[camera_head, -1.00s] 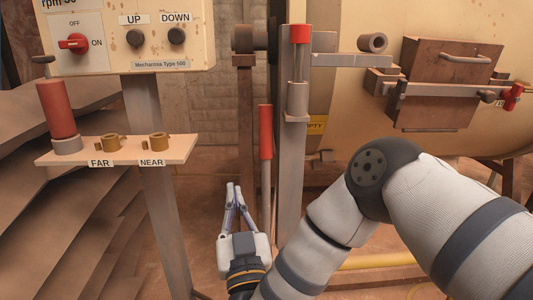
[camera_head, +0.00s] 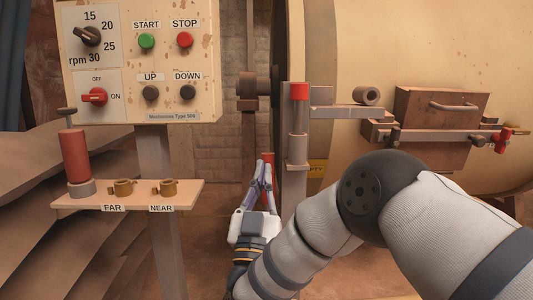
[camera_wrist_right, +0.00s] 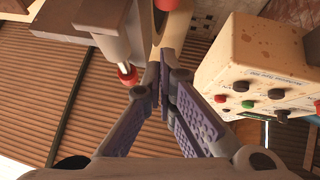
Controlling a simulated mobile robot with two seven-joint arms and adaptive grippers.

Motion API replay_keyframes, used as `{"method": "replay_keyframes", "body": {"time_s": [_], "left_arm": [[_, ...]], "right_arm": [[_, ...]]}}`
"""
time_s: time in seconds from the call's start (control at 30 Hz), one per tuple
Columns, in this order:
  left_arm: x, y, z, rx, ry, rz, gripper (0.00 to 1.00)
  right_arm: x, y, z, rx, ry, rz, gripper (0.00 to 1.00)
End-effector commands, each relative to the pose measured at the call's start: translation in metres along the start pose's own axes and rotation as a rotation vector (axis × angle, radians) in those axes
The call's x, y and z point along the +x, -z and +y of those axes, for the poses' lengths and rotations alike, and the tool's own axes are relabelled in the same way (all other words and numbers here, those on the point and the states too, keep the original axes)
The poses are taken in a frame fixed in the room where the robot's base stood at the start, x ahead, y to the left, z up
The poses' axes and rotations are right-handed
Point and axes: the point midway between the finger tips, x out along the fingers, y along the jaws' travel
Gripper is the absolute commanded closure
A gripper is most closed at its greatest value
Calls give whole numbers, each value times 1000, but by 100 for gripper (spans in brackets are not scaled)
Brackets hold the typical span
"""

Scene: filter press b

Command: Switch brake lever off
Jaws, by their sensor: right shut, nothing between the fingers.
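The brake lever is most likely the upright lever with the long red handle (camera_head: 268,158), left of the grey post, in the head view; most of it is hidden behind my right gripper. My right gripper (camera_head: 264,168) points up in front of the handle, fingers shut and empty. Whether it touches the handle cannot be told. In the right wrist view the fingertips of my right gripper (camera_wrist_right: 165,82) meet, with a red end (camera_wrist_right: 127,74) on a grey rod close by at left. A red piece (camera_wrist_right: 166,4) shows at the top edge. My left gripper is not in view.
A control box (camera_head: 140,60) stands at upper left above a shelf (camera_head: 190,195) with a red-handled lever (camera_head: 75,155). A grey post with a red-capped rod (camera_head: 299,92) stands just right of the gripper. A large beige drum (camera_head: 430,50) fills the right.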

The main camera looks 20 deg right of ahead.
Motion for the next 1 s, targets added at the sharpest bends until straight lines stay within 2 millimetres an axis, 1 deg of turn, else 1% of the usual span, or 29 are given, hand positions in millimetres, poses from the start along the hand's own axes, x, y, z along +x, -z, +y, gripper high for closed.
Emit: {"method": "replay_keyframes", "body": {"time_s": [0.03,0.1,0.2,0.3,0.47,0.77,0.87,1.0], "left_arm": [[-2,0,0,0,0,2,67],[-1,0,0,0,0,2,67],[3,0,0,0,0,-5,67],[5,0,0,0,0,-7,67],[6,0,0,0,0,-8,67],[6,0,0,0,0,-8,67],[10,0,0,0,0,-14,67],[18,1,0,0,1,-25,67]], "right_arm": [[13,2,1,0,-4,4,100],[26,2,0,0,-1,4,100],[36,-15,-1,-2,1,-1,100],[45,-23,-1,-1,2,0,100],[51,-29,-1,-1,3,-1,100],[52,-29,-2,0,4,-2,100],[59,-38,-4,-4,5,-24,100],[78,-55,-9,-14,12,-81,100]]}}
